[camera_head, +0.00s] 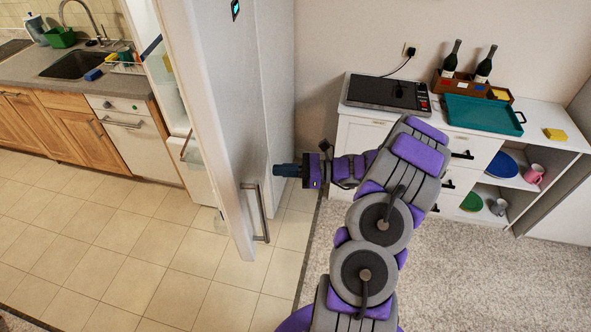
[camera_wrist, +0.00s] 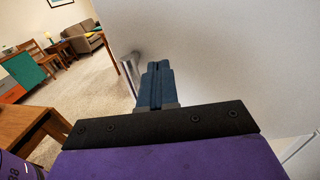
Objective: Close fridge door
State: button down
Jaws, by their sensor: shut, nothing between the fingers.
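The white fridge (camera_head: 278,75) stands in the middle of the head view. Its door (camera_head: 212,110) is swung open toward me, with the inner shelves partly showing on its left side. A vertical metal handle (camera_head: 264,213) is on the door's outer face, low and near its edge. My gripper (camera_head: 277,170) is shut and empty, to the right of the door's outer face and above the handle. In the wrist view the blue fingers (camera_wrist: 156,72) are together in front of the white door surface (camera_wrist: 230,60), with the handle (camera_wrist: 130,75) just left. Contact cannot be told.
A white cabinet (camera_head: 455,130) at the right holds a black cooktop (camera_head: 388,93), a teal tray (camera_head: 483,115) and bottles. A kitchen counter with a sink (camera_head: 76,65) stands at the left. The tiled floor (camera_head: 110,240) left of the door is clear.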

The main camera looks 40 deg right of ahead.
aim_at(242, 170)
jog(key=b+x, duration=0.1)
jog(key=x, duration=0.5)
jog(key=shift+w+a, duration=0.15)
jog(key=shift+a, duration=0.25)
jog(key=shift+w+f, duration=0.1)
jog(key=shift+w, duration=0.55)
jog(key=shift+a, duration=0.8)
jog(key=shift+w, duration=0.25)
